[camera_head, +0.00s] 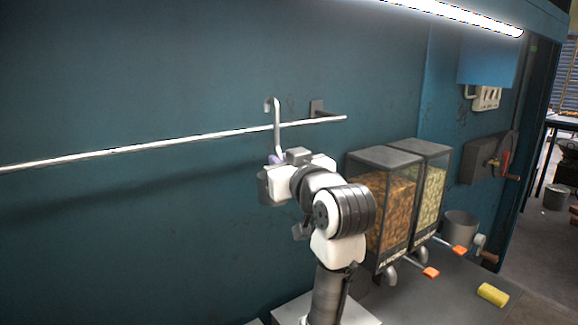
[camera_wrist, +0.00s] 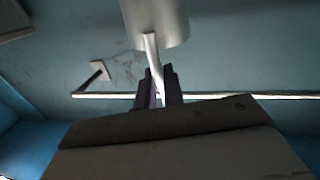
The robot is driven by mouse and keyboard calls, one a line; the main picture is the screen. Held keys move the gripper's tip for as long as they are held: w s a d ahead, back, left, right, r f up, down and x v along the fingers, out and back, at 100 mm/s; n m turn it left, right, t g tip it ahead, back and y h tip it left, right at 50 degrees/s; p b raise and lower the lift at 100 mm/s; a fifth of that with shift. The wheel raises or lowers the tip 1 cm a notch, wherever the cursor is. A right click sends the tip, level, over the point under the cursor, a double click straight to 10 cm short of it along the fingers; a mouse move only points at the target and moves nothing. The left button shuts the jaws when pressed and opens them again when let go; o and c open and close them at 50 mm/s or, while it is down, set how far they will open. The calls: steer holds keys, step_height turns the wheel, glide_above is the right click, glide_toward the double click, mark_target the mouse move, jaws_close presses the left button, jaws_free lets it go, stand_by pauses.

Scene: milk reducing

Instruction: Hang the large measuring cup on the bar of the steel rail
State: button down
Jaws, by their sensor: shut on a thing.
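The large measuring cup is a grey metal cup (camera_head: 265,188) with a long handle (camera_head: 277,130) that ends in a hook at the top. My gripper (camera_head: 276,160) is shut on the handle and holds the cup upright. The hook is above the steel rail's bar (camera_head: 160,148) in the head view, and the handle crosses in front of the bar. I cannot tell whether they touch. In the wrist view the cup (camera_wrist: 157,22) is at the top, and its handle (camera_wrist: 152,52) runs between my fingers (camera_wrist: 158,88). The bar (camera_wrist: 225,95) passes behind them. My arm partly hides the cup in the head view.
A bracket (camera_head: 317,108) holds the bar's right end on the blue wall. Two filled dispensers (camera_head: 385,200) stand right of my arm. A grey pot (camera_head: 460,226) and a yellow block (camera_head: 492,294) are farther right.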

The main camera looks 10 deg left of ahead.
steer(key=shift+w+a, duration=0.5)
steer(key=shift+a, duration=0.05)
steer(key=shift+f+b, duration=1.35)
steer(key=shift+f, duration=0.55)
steer(key=c, duration=1.4)
jaws_free()
steer(key=shift+c, duration=0.2)
